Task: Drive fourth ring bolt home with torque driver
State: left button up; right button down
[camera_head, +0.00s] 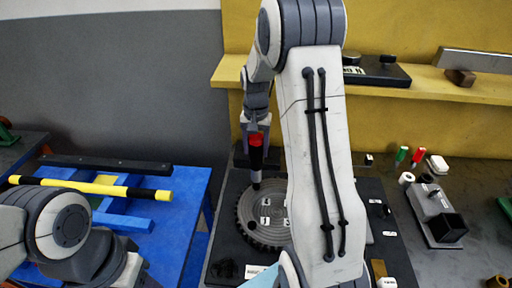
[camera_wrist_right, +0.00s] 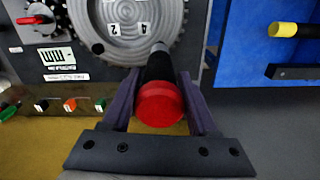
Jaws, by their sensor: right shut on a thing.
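My right gripper (camera_wrist_right: 160,105) is shut on the torque driver (camera_wrist_right: 160,103), a black tool with a red cap, which also shows upright in the head view (camera_head: 257,150). The driver's lower end is over the edge area of the round toothed ring plate (camera_head: 243,222) with number labels. The plate also shows in the wrist view (camera_wrist_right: 125,48). Whether the tip touches a bolt cannot be told. One dark round spot (camera_wrist_right: 98,47) shows on the plate. My right arm hides the plate's right part. My left arm shows at lower left in the head view, but its gripper is out of frame.
A blue table (camera_head: 180,190) with a black and yellow bar (camera_head: 90,187) stands at left. A yellow shelf (camera_head: 430,82) runs behind. A grey block fixture (camera_head: 436,215) and small red and green items (camera_head: 410,156) lie on the right bench.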

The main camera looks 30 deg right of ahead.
aim_at(256, 138)
jog(key=shift+f, duration=0.3)
dwell(0.9)
jog(key=shift+s+r, duration=0.1)
notch_tip(256, 138, up, 6)
jog(key=p, duration=0.5)
dwell(0.4)
